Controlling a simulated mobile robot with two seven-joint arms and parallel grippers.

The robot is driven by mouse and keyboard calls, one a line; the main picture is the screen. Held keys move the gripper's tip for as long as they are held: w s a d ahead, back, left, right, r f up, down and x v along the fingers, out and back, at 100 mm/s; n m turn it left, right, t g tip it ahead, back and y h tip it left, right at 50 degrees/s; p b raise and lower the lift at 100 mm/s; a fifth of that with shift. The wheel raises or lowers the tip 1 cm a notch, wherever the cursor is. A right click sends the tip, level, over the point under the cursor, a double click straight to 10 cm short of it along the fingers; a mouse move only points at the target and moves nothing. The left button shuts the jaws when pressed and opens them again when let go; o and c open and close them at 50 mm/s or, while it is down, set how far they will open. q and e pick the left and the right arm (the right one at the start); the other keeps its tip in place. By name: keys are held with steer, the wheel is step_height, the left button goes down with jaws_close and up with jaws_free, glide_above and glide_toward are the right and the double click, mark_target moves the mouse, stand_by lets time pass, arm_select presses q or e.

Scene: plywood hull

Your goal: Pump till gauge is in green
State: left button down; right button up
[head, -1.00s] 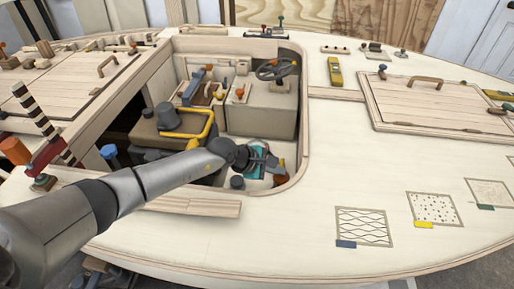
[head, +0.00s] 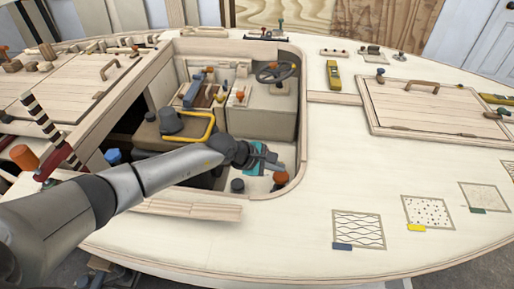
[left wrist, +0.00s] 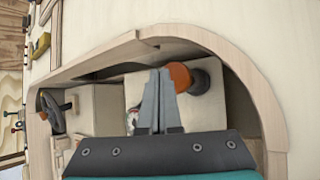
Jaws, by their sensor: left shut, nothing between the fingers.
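An orange knob (head: 281,177) on a dark base stands in the near right corner of the cockpit recess. It also shows in the left wrist view (left wrist: 180,76), beside the fingertips. I take it for the pump's knob. My left gripper (head: 275,164) is shut and empty, just beside the knob; I cannot tell if they touch. In the left wrist view the shut fingers (left wrist: 160,75) point toward the recess edge. A small round gauge (left wrist: 132,119) shows left of the fingers, partly hidden by them; its needle cannot be read. My right gripper is not in view.
A wooden rim (head: 304,130) surrounds the recess. A steering wheel (head: 276,73), a console (head: 262,113) and a yellow bar (head: 205,133) are inside it. A dark round piece (head: 237,186) is left of the knob. Open deck lies to the right.

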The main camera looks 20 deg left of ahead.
mark_target(276, 176)
arm_select(q)
step_height(276, 176, up, 6)
steer(key=p, duration=0.5)
stand_by(0.4)
stand_by(0.6)
